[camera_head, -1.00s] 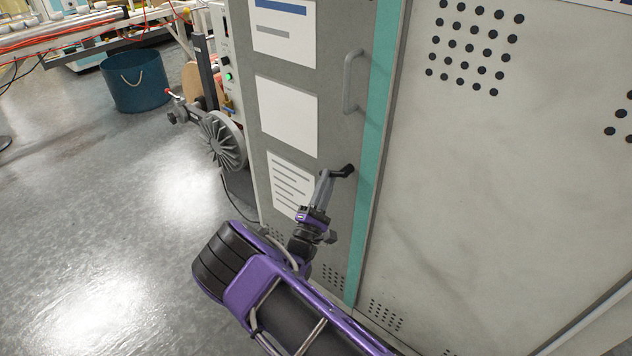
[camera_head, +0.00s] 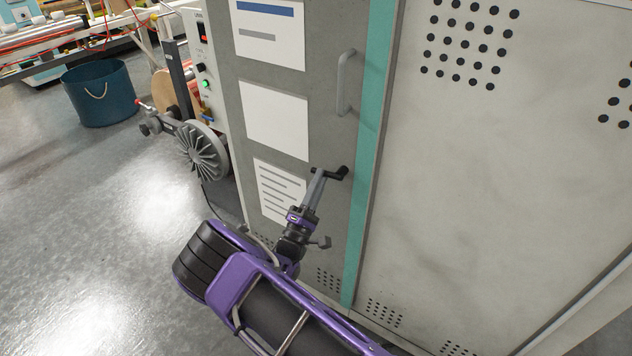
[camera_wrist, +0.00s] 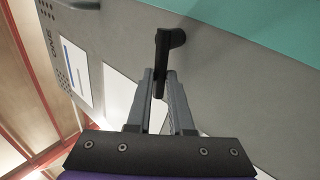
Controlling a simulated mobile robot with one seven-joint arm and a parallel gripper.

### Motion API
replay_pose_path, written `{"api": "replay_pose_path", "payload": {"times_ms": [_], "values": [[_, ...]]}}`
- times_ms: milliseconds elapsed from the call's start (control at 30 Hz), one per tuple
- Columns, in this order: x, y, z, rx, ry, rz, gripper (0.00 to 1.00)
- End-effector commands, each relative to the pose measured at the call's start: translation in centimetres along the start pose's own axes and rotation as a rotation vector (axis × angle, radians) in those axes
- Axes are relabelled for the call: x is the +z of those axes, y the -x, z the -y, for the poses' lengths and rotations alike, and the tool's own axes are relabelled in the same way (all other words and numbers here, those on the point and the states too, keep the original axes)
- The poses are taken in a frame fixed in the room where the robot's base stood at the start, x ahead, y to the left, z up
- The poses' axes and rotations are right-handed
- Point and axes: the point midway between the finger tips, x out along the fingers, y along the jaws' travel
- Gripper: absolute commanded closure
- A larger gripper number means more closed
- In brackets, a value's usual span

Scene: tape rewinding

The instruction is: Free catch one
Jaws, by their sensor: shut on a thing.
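The catch (camera_head: 342,173) is a small black lever on the grey cabinet door, below the door's grey pull handle (camera_head: 345,82), close to the teal strip. My gripper (camera_head: 318,177) reaches up to it from below. In the wrist view, the catch (camera_wrist: 171,38) has a round pivot at the upper right and an arm pointing down between my grey fingers. My gripper (camera_wrist: 160,80) is shut on that arm near the fingertips. The door looks closed.
The grey cabinet panel with round vent holes (camera_head: 530,200) fills the right side. Left of the door are a control box with a green light (camera_head: 206,84) and a grey finned wheel (camera_head: 203,152). A blue bucket (camera_head: 100,95) stands on open floor.

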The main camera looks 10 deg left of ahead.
Motion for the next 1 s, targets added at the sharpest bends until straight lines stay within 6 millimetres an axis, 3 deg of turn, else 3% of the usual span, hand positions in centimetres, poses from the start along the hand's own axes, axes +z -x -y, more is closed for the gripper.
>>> {"api": "replay_pose_path", "payload": {"times_ms": [400,433,600,1000], "values": [[0.06,-0.08,-0.06,0.001,-0.006,0.004,1.0],[0.06,-0.08,-0.06,0.001,-0.006,0.004,0.79],[0.06,-0.07,-0.04,0.0,-0.005,0.004,0.5],[-0.04,0.85,0.0,-0.001,-0.004,0.0,0.5]]}}
